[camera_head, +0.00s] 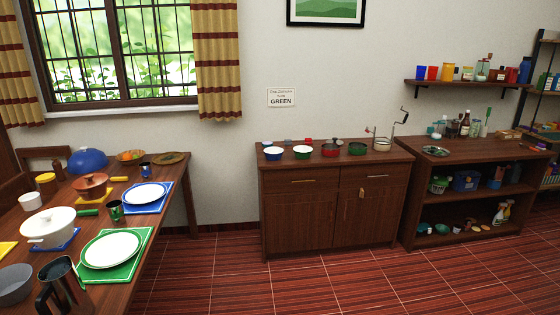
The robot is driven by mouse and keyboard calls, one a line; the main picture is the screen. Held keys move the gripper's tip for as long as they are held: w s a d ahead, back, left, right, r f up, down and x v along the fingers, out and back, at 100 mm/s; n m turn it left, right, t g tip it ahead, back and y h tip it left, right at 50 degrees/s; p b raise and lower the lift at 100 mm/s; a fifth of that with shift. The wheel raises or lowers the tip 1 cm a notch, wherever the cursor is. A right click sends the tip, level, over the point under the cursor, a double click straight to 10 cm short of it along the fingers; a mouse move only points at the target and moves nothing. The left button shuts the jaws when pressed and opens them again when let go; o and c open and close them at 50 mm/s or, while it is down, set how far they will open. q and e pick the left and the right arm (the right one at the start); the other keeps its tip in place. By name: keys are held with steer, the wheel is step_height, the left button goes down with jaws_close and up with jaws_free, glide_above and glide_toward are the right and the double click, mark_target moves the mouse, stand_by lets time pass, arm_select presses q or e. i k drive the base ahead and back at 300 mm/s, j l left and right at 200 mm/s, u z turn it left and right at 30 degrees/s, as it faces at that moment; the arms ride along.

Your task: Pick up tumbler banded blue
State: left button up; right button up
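A small dark metal tumbler that looks banded blue (146,171) stands upright at the far end of the wooden table on the left. It is just behind the blue placemat (158,205) with a white plate (146,193). A similar tumbler banded green (115,211) stands nearer, between the blue placemat and the green placemat (136,262). Neither of my grippers is in view.
The wooden table also holds a white pot (48,228), a brown lidded pan (91,187), a dark pitcher (63,288) and a blue dome (87,160). A cabinet (330,205) with several bowls stands against the wall. The striped floor between is clear.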

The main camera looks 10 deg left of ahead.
mark_target(145, 168)
steer(key=i+u, duration=0.2)
steer(key=i, duration=0.75)
steer(key=i+l+u, duration=0.1)
steer(key=i+u, duration=0.15)
steer(key=i, duration=0.65)
steer(key=i+u, duration=0.4)
steer(key=i+l+u, duration=0.15)
steer(key=i+u, duration=0.25)
steer(key=i+l+u, duration=0.25)
steer(key=i+u, duration=0.15)
